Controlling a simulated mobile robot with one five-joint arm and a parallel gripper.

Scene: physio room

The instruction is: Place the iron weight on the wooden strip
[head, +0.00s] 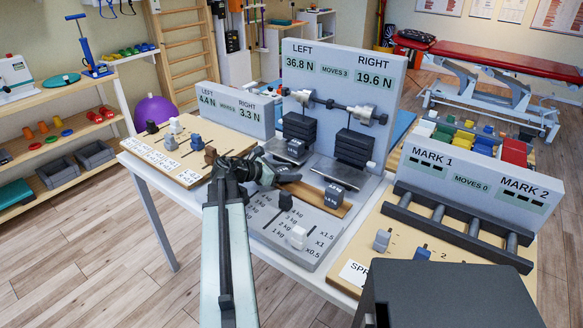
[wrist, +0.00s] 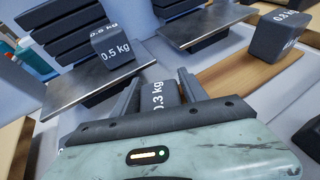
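A dark grey weight marked 0.3 kg (wrist: 158,97) sits between the two fingers of my gripper (wrist: 160,88) in the wrist view. The fingers lie close against both its sides. In the head view my gripper (head: 277,174) is at the left part of the wooden strip (head: 313,199), in front of the balance. The wooden strip also shows in the wrist view (wrist: 225,75), right of the fingers. I cannot tell whether the held weight touches it. A 0.8 kg weight (head: 334,193) stands on its right part. A 0.5 kg weight (head: 296,147) stands on the left metal plate (wrist: 95,75).
The balance panel (head: 342,62) rises behind, with dark stacked blocks under its bar. A second metal plate (wrist: 205,27) is at the right. A slider board (head: 300,225) lies in front. A roller rack (head: 462,228) stands right, another board (head: 185,165) left.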

